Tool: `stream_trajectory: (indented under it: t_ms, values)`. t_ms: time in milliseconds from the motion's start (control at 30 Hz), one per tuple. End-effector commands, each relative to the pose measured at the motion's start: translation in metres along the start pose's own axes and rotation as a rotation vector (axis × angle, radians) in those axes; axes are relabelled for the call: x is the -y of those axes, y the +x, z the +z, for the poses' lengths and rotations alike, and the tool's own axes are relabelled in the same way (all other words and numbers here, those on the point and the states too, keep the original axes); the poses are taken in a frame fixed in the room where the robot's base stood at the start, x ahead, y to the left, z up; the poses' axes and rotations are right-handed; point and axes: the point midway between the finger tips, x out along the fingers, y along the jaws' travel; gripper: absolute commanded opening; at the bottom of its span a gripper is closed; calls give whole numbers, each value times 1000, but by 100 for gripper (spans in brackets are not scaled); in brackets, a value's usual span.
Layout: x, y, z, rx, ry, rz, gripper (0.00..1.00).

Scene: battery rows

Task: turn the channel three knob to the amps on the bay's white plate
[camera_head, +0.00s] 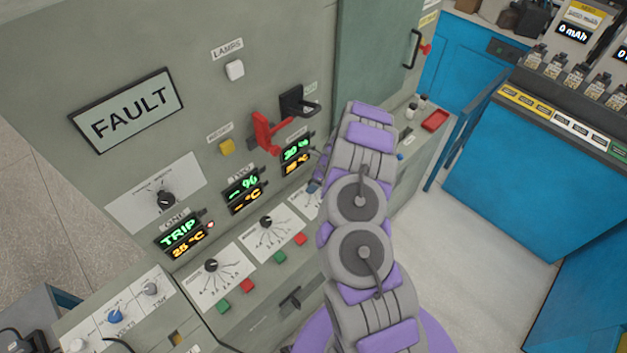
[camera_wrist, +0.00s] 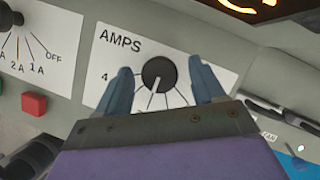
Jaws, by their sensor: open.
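In the wrist view, a round black knob (camera_wrist: 159,73) with a white pointer line sits on a white plate headed AMPS (camera_wrist: 113,60). The pointer aims down and slightly left. A "4" shows at the plate's left; the other numbers are hidden by my fingers or out of sight. My gripper (camera_wrist: 160,66) is open, with one blue finger on each side of the knob; I cannot tell whether they touch it. In the head view, the third channel's plate (camera_head: 303,203) is partly behind my arm, and its knob is hidden. Small white plates (camera_head: 566,123) line the blue bay, their text unreadable.
Two neighbouring channel knobs (camera_head: 211,265) (camera_head: 266,222) have red and green buttons below them. Yellow and green plates also line the bay. Floor (camera_head: 460,215) right of my arm is clear.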

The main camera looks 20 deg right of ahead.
Motion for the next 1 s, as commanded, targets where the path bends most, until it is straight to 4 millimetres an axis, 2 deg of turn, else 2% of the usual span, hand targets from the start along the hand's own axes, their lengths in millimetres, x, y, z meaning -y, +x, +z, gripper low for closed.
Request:
stream_trajectory:
  t_ms: [167, 700, 1000]
  values:
    - [1, -15, 1, 1, -1, -1, 68]
    - [1, -123, 2, 0, 0, -6, 68]
    - [1, -165, 2, 0, 0, -3, 68]
